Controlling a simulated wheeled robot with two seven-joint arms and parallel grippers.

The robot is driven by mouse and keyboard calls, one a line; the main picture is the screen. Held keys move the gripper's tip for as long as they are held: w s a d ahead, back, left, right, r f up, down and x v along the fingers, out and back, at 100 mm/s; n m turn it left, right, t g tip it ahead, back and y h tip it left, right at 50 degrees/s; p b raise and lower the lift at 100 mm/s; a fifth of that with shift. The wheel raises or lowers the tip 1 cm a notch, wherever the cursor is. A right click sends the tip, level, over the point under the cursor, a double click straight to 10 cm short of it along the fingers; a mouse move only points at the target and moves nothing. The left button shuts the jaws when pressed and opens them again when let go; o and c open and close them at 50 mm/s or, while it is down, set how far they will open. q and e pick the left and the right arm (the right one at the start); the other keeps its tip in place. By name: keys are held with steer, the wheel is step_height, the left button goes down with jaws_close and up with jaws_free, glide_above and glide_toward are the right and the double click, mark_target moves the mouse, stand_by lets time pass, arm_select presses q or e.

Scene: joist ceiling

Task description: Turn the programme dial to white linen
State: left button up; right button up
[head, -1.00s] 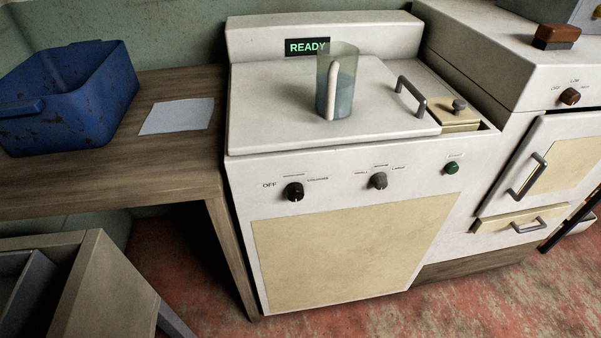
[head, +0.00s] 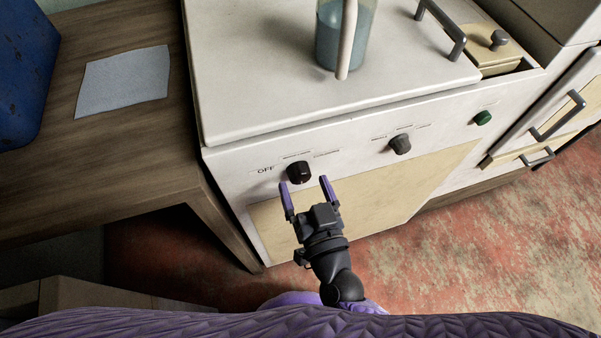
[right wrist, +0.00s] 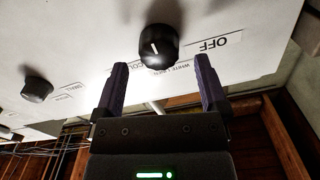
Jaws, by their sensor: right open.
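The programme dial (head: 298,172) is a round black knob on the white front panel of the machine, beside the printed OFF. In the right wrist view the dial (right wrist: 159,46) has a short white mark on its face; which label the mark points at is hard to tell. The white linen label (right wrist: 170,74) shows partly behind the knob in that view, between OFF and another label. My right gripper (head: 305,184) is open and empty, its purple fingers just short of the dial, one toward each side. My left gripper is not in view.
A second knob (head: 400,144) and a green button (head: 483,118) sit farther right on the panel. A jug (head: 329,38) of bluish liquid stands on the lid. A wooden table (head: 110,175) with a pale cloth (head: 124,80) is at the left.

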steer(key=shift+x, duration=1.05)
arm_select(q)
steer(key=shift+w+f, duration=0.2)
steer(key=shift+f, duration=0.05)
arm_select(e)
steer(key=shift+w, duration=0.1)
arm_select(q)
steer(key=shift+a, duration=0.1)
arm_select(e)
jaws_close()
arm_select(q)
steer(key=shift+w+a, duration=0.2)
